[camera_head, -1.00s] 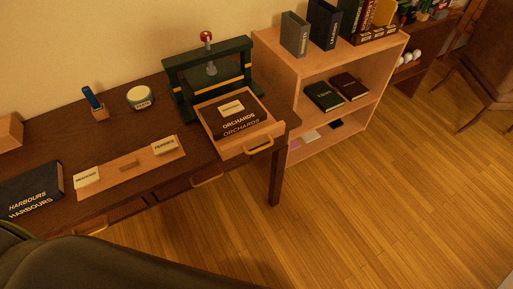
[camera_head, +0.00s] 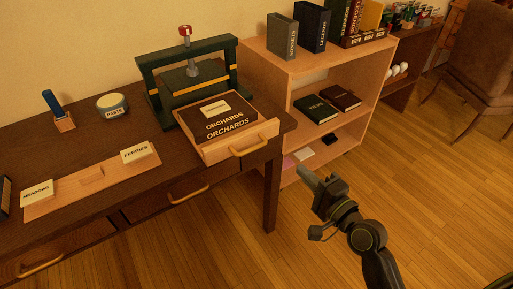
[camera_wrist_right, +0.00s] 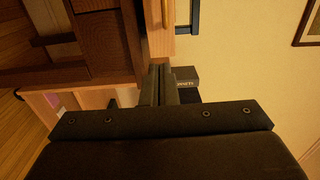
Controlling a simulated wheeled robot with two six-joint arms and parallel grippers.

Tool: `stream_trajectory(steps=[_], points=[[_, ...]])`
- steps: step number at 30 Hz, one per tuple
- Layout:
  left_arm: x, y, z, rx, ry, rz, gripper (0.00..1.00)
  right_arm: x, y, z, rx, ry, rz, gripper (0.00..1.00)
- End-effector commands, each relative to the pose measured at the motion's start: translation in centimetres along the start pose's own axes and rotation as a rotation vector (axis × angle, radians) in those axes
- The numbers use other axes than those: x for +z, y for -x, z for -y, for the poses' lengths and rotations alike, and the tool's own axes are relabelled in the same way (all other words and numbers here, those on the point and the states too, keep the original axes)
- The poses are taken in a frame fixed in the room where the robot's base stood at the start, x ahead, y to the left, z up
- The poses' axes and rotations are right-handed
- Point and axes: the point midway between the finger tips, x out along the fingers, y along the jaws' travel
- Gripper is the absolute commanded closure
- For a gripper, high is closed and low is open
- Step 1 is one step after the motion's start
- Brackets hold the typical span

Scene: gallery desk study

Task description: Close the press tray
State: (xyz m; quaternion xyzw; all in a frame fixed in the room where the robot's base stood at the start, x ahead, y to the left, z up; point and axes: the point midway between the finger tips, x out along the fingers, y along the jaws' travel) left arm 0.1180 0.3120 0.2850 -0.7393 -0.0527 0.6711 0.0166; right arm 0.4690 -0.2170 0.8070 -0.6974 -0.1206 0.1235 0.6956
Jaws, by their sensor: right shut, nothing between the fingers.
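The press tray (camera_head: 210,156) is a light wooden drawer with a brass handle (camera_head: 249,147). It sticks out of the dark green press (camera_head: 147,78) toward the desk's front right corner. A dark book marked ORCHARDS (camera_head: 238,116) lies in it, with a small pale card (camera_head: 215,109) on top. My right gripper (camera_head: 305,173) is to the right of and below the tray, in front of the shelf, apart from the handle. Its fingers are shut and empty; they also show together in the right wrist view (camera_wrist_right: 160,85). My left gripper is not in view.
A wooden shelf unit (camera_head: 262,62) with books stands just right of the desk. On the desk are a paste tin (camera_head: 112,106), a blue-handled tool in a block (camera_head: 55,106) and a board (camera_head: 62,201) with two cards.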

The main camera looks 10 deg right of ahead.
Motion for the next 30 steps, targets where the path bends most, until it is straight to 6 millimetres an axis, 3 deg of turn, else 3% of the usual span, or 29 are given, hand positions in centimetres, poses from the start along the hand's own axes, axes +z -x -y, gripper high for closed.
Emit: stream_trajectory(steps=[5,21,30], points=[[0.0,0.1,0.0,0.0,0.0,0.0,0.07,0.1,-1.4,0.4,-0.009,-0.006,0.003,1.0],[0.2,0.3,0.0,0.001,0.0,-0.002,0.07,0.1,-11.6,0.3,-0.006,-0.003,0.002,1.0],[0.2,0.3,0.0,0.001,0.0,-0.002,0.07,0.1,-13.9,0.3,-0.004,-0.002,0.0,1.0]])
